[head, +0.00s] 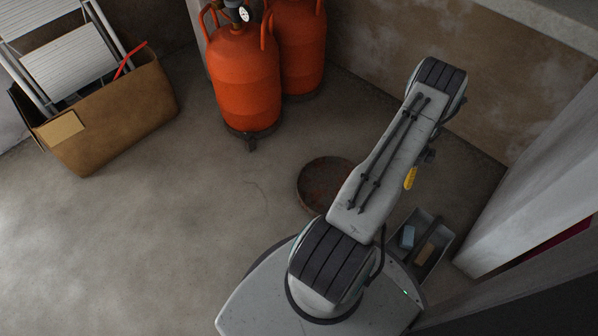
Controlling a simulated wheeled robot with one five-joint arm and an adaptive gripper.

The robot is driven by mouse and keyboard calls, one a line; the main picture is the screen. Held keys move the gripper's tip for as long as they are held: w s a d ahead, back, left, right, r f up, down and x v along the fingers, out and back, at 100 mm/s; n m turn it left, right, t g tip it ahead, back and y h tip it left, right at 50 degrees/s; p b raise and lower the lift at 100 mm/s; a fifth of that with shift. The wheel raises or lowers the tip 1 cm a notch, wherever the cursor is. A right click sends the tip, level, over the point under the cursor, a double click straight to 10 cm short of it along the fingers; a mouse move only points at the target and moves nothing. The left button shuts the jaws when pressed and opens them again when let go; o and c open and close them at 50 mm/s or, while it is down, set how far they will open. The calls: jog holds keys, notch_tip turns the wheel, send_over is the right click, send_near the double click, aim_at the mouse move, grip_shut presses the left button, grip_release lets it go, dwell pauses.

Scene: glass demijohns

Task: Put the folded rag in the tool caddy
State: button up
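A dark grey open tray (442,241), which may be the tool caddy, sits at the lower right beside my base. It is partly covered by my arm and base. A small blue-grey piece (407,236) and a tan block (424,254) lie in it. The blue-grey piece may be the folded rag, but it is too small to tell. My arm reaches up and right across the view, and my gripper is not visible. A small yellow piece (410,178) shows beside the arm, and I cannot tell what it belongs to.
Two orange gas cylinders (243,80) stand at the back wall. A cardboard box (115,115) holding a folded stepladder (70,62) and a red item is at the left. A round rusty pan (311,187) lies on the floor. A pale pillar stands right. The left floor is clear.

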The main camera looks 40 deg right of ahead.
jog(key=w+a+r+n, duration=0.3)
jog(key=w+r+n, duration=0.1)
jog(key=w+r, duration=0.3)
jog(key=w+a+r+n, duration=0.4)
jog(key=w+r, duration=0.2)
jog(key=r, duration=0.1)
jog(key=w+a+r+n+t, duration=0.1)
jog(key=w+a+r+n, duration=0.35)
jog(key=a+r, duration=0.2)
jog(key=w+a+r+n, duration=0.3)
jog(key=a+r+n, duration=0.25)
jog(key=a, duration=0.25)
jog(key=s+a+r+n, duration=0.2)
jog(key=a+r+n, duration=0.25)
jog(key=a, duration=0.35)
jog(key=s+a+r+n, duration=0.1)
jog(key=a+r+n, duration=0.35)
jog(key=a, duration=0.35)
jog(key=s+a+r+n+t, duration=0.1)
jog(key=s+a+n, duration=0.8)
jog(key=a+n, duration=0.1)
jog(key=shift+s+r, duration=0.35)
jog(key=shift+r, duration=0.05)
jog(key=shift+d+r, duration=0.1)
